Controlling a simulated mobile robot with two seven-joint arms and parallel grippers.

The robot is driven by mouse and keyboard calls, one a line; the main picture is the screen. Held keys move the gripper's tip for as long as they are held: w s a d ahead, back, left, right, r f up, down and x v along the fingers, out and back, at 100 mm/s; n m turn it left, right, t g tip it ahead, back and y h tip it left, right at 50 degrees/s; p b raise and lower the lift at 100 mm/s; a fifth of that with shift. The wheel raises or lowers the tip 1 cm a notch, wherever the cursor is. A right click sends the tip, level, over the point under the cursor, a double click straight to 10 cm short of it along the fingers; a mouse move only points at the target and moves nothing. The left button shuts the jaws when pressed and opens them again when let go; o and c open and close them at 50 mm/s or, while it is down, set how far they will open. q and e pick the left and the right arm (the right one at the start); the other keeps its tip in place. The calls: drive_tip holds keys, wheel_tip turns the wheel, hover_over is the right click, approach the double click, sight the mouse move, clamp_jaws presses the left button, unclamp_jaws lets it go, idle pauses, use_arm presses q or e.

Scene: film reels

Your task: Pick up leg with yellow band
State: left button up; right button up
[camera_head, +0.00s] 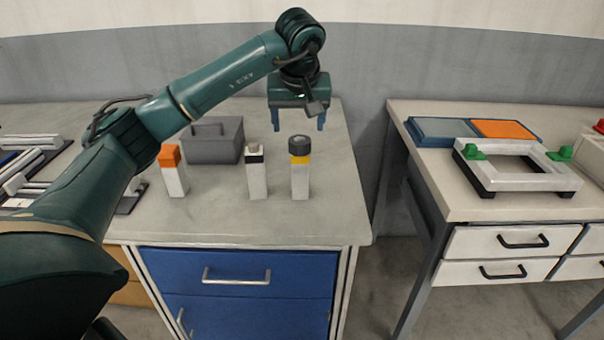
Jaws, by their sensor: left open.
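The leg with the yellow band (300,179) stands upright on the left workbench; it is white with a yellow band and a dark round top. A white leg with a black band (257,178) stands just left of it, and a white leg with an orange top (174,173) stands further left. My left gripper (298,125) is open and empty, pointing down, with its fingertips appearing above and behind the yellow-banded leg in the picture. I cannot tell the exact depth between them. My right gripper is not in view.
A grey box with a handle (226,141) stands behind the legs. The left bench (240,225) is clear at its front. A gap separates it from the right bench, which holds a white frame with green clamps (552,180) and a blue tray (428,140).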

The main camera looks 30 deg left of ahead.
sight(299, 140)
use_arm(q)
drive_tip(key=x, duration=0.8)
drive_tip(key=shift+s+d+f, duration=0.1)
drive_tip(key=shift+d+f, duration=0.1)
drive_tip(key=shift+d, duration=0.1)
drive_tip(key=shift+c, duration=0.5)
drive_tip(key=shift+r, duration=0.1)
clamp_jaws()
